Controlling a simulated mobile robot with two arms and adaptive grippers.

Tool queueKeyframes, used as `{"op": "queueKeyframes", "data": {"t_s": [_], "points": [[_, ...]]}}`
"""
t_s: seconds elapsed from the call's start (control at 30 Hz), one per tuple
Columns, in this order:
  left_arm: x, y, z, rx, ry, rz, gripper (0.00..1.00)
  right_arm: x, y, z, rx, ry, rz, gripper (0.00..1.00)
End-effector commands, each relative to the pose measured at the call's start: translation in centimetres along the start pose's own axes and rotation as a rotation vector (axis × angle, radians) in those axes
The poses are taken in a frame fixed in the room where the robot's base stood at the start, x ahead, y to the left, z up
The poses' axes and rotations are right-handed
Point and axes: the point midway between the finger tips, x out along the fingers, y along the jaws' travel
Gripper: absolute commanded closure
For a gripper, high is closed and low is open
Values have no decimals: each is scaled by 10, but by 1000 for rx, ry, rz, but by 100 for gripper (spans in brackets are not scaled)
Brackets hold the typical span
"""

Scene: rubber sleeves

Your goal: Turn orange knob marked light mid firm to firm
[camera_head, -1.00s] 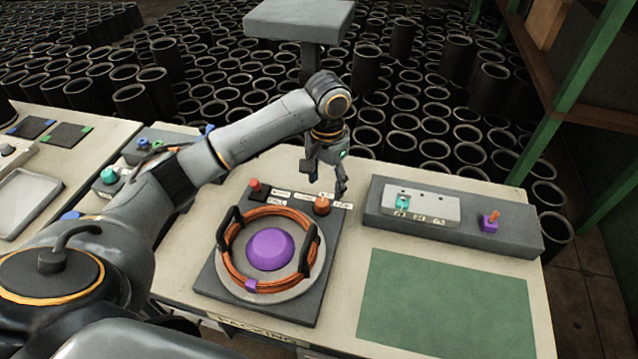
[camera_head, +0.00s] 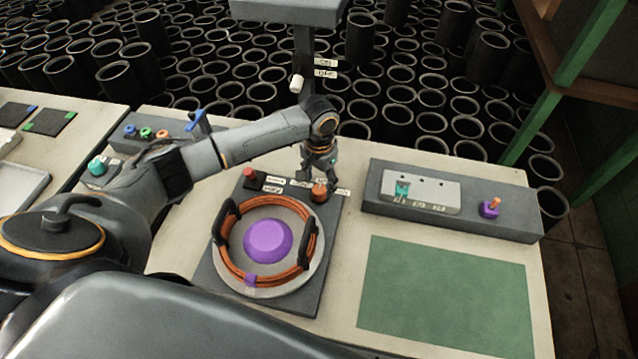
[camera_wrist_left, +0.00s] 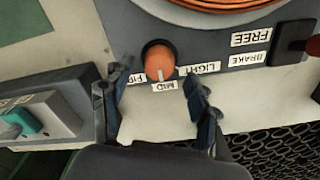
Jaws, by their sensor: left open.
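The orange knob (camera_head: 319,193) sits at the back right of a dark grey base plate on the table. In the left wrist view the knob (camera_wrist_left: 158,62) shows a pale pointer mark facing the MID label (camera_wrist_left: 164,86). The LIGHT label (camera_wrist_left: 200,68) is to its right and the FIRM label (camera_wrist_left: 130,77), partly hidden by a finger, to its left. My left gripper (camera_head: 319,178) is at the knob from behind and above. In the wrist view my left gripper (camera_wrist_left: 158,80) is open, one finger on each side of the knob, with gaps visible. My right gripper is not in view.
A purple dome (camera_head: 268,241) ringed by an orange coil sits on the same plate. A red-topped switch (camera_head: 250,177) with FREE and BRAKE labels stands left of the knob. A grey box (camera_head: 375,205) with a teal lever is to the right. The green mat (camera_head: 445,295) is bare.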

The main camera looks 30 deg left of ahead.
Motion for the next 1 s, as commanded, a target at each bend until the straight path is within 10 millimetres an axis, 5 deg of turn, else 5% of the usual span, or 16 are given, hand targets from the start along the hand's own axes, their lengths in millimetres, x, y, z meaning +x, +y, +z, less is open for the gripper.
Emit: {"op": "queueKeyframes", "data": {"t_s": [0.2,0.53,0.8,1.0], "points": [[22,0,0,-1,-1,-1,40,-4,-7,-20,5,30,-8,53],[26,0,0,0,0,0,40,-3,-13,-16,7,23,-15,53],[26,0,0,0,0,0,93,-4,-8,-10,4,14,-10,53],[25,0,0,6,0,0,94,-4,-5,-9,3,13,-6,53]]}}
